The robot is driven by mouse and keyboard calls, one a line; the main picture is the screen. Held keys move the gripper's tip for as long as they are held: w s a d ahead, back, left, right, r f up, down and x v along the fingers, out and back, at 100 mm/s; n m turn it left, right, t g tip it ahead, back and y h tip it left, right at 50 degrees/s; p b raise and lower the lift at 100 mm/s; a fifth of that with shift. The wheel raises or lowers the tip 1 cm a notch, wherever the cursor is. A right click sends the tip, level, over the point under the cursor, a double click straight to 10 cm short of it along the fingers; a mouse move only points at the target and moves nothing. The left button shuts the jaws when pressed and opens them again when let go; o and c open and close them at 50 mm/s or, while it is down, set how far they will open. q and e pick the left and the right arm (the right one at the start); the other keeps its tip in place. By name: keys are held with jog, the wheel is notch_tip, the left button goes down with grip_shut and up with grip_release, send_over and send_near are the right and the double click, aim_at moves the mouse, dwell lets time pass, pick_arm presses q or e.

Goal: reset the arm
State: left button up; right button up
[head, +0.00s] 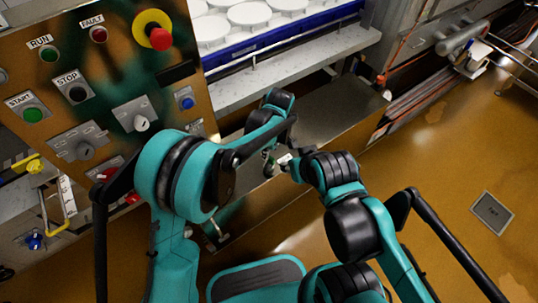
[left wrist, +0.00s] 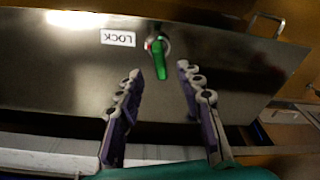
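My left gripper (left wrist: 160,70) is open and empty in the left wrist view, with its two purple-grey fingers apart. A green handle (left wrist: 161,62) on a round lock stands on the steel panel beyond the fingertips and shows between them. A white LOCK label (left wrist: 118,38) is beside it, upside down in this view. In the head view my left arm reaches to the same steel front, where the green handle is small and partly hidden. My right arm comes in from the right and ends close by. Its fingers cannot be made out.
A control panel (head: 95,70) with RUN, FAULT, START, STOP and a red emergency button (head: 160,38) stands at the left. White round moulds (head: 250,14) lie in a blue tray (head: 285,34) behind a rail. The brown floor (head: 430,150) at the right is mostly clear.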

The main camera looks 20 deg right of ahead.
pick_arm(q)
notch_tip(320, 180, up, 7)
jog(key=shift+s+d+f, duration=0.15)
jog(key=shift+s+d, duration=0.1)
jog(key=shift+s, duration=0.1)
